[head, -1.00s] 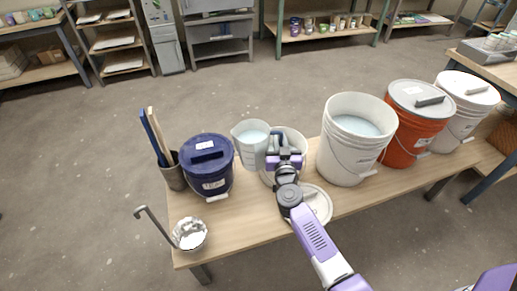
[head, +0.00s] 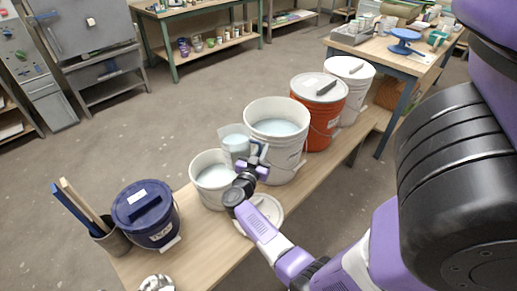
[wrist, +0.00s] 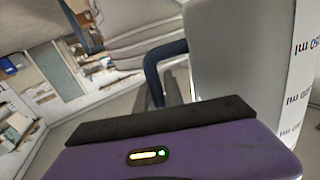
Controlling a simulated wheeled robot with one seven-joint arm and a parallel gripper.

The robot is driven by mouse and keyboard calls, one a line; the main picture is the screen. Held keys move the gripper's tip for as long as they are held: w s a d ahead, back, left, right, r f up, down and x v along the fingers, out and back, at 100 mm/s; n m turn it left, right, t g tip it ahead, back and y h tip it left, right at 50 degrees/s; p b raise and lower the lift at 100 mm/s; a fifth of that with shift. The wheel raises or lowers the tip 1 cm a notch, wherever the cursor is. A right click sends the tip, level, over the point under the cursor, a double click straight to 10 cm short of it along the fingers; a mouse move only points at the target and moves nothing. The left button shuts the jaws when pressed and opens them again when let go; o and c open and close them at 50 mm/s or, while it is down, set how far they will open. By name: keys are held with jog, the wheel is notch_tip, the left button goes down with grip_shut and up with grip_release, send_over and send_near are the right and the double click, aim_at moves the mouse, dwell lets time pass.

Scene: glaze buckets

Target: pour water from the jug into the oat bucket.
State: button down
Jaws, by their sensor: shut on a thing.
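My gripper (head: 257,163) is shut on the jug's dark handle. The jug (head: 235,141) is translucent grey with pale liquid inside and is held up near the far table edge, between two white buckets. In the wrist view its grey wall (wrist: 228,55) and a scale strip marked in ml show at the right, with the dark handle (wrist: 158,68) beside it. The smaller open white bucket (head: 213,181) holds pale bluish contents, left of my gripper. The larger open white bucket (head: 275,130) also holds pale bluish contents. I cannot read which bucket is oat.
A lidded navy bucket (head: 147,213) and a tool pot (head: 115,242) stand at the left table end. A round white lid (head: 266,209) lies by my arm. A lidded orange bucket (head: 320,105) and a lidded white bucket (head: 350,85) stand at the far right. A metal cup (head: 157,284) is partly cut off.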

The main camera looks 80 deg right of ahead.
jog(key=n+p, duration=0.1)
jog(key=n, duration=0.1)
jog(key=s+r+n+p, duration=0.1)
jog(key=n, duration=0.2)
jog(key=shift+s+r, duration=0.15)
jog(key=shift+s, duration=0.05)
dwell(1.0)
jog(key=p, duration=0.2)
jog(key=shift+r+p, duration=0.15)
jog(key=shift+p, duration=0.2)
